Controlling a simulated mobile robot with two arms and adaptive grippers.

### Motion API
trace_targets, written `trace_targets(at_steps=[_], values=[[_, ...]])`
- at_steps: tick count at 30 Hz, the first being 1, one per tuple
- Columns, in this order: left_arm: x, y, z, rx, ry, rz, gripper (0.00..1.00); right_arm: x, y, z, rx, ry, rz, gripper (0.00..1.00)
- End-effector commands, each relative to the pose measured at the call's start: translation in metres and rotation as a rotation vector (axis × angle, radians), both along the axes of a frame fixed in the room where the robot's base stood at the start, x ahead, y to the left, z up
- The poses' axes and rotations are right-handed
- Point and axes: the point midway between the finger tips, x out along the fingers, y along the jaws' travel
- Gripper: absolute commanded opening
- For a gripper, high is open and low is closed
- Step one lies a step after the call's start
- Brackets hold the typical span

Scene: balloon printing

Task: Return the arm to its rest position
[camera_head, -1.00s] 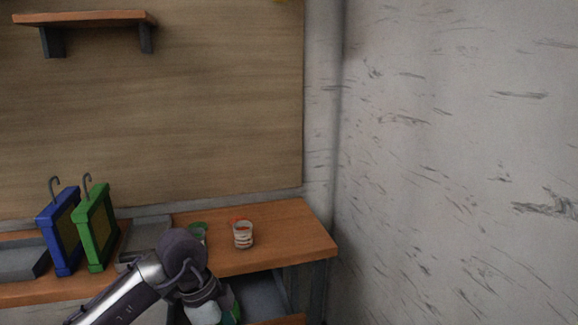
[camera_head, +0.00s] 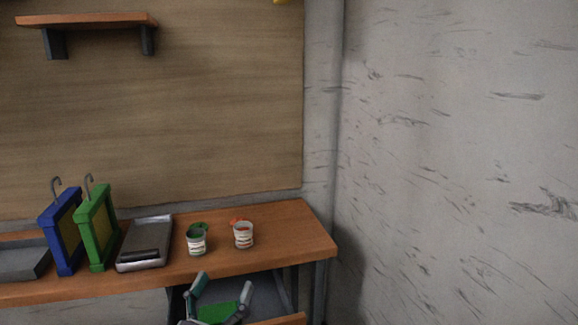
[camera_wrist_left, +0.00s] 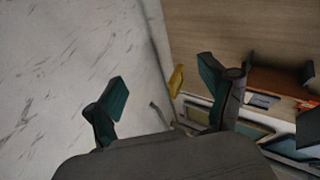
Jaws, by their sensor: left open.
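My left gripper (camera_head: 223,284) is at the bottom of the head view, in front of the table's front edge, with its two fingers spread apart. In the left wrist view its fingertips (camera_wrist_left: 162,86) are also apart, with nothing held between them. The forearm is below the head view's edge. My right arm and gripper are in neither view.
The wooden table (camera_head: 290,231) holds a blue frame (camera_head: 49,235), a green frame (camera_head: 82,235), a metal tray (camera_head: 136,258) and two paint cups (camera_head: 197,242) (camera_head: 244,237). A green object (camera_head: 216,313) shows low by the gripper. A shelf (camera_head: 90,19) is above.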

Motion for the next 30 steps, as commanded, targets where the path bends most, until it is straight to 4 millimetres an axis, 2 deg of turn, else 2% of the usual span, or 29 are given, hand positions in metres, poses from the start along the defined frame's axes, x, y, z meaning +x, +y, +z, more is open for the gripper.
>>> trace_targets(at_steps=[1,3,5,6,9,12,18,24,25,30], values=[[-0.003,0.024,-0.032,-0.008,0.135,0.107,0.82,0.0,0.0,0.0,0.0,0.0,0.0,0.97],[-0.013,0.052,-0.077,0.016,0.327,0.225,0.82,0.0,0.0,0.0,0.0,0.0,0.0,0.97],[-0.03,0.07,-0.116,0.052,0.497,0.293,0.82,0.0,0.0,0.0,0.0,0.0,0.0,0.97],[-0.044,0.08,-0.141,0.079,0.612,0.324,0.82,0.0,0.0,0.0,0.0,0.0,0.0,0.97],[-0.085,0.093,-0.192,0.157,0.863,0.348,0.82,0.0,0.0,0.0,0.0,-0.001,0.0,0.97],[-0.124,0.097,-0.227,0.228,1.057,0.327,0.82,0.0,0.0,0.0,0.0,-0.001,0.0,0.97],[-0.192,0.097,-0.266,0.341,1.338,0.232,0.82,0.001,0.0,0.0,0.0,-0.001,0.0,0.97],[-0.254,0.091,-0.285,0.433,1.546,0.099,0.82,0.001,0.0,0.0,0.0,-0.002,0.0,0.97],[-0.261,0.09,-0.288,0.445,1.571,0.08,0.82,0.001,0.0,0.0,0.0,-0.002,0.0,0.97],[-0.245,0.088,-0.333,0.447,1.58,0.084,0.82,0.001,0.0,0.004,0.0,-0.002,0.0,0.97]])
